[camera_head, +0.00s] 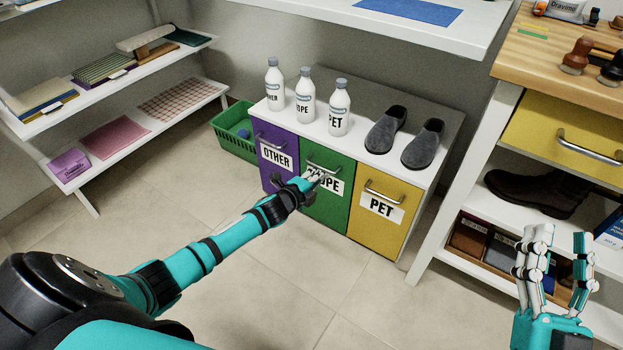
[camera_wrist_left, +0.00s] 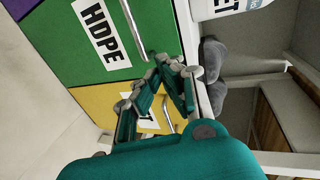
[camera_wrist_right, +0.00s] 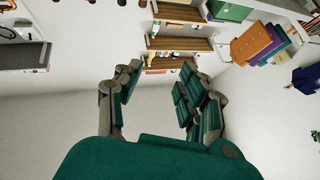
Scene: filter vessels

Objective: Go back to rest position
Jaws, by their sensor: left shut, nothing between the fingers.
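My left arm reaches from the lower left in the head view, and its gripper (camera_head: 318,179) is in front of the green HDPE drawer (camera_head: 326,208), close to its handle. In the left wrist view the left fingers (camera_wrist_left: 160,92) are shut and empty, beside the drawer's bar handle (camera_wrist_left: 133,30); I cannot tell whether they touch it. My right gripper (camera_head: 553,262) is raised at the lower right of the head view, its fingers pointing up. In the right wrist view its fingers (camera_wrist_right: 155,95) are spread apart with nothing between them.
A purple OTHER drawer (camera_head: 278,155) and a yellow PET drawer (camera_head: 380,208) flank the green one. Bottles (camera_head: 306,97) and grey slippers (camera_head: 385,130) stand on top. A shelf unit (camera_head: 590,310) is behind the right gripper. The floor (camera_head: 270,290) ahead is clear.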

